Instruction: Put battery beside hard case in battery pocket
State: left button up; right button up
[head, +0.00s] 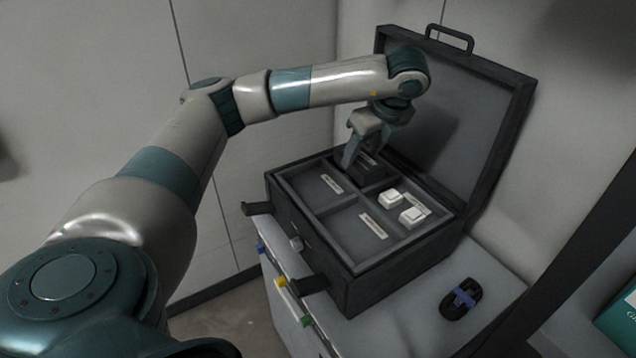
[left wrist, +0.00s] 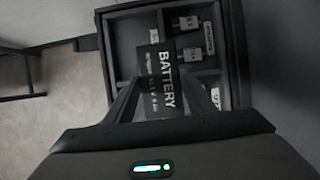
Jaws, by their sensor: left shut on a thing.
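The hard case (head: 352,268) stands open on a cabinet, its lid raised at the back and its inside split into compartments with small labels. My left gripper (head: 362,158) points down at the back of the case and is shut on the black battery (head: 371,166). In the left wrist view the battery (left wrist: 156,72) shows its white "BATTERY" lettering between the fingers. The battery is over or partly inside a back compartment; I cannot tell whether it touches the floor. The fingers hide part of it. The pocket's label is not readable. My right gripper is not in view.
Two white pieces (head: 401,206) sit in the right compartment. The front compartment (head: 350,232) and left compartment (head: 308,184) hold only labels. A black item with a blue band (head: 461,299) lies on the cabinet top, right of the case. The raised lid (head: 455,125) stands close behind my gripper.

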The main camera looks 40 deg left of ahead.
pick_arm(q)
jog(key=shift+a+f, duration=0.5)
jog(key=shift+a, duration=0.1)
jog(key=shift+s+a+f, duration=0.6)
jog(key=shift+a+f, duration=0.4)
jog(key=shift+a, duration=0.65)
jog(key=shift+s+a+f, duration=0.55)
jog(key=shift+a+f, duration=0.5)
jog(key=shift+a, duration=0.65)
jog(key=shift+s+a+f, duration=0.6)
jog(key=shift+a+f, duration=0.4)
jog(key=shift+a, duration=0.65)
jog(key=shift+d+f, duration=0.1)
jog(key=shift+f, duration=1.9)
jog(key=shift+f, duration=0.1)
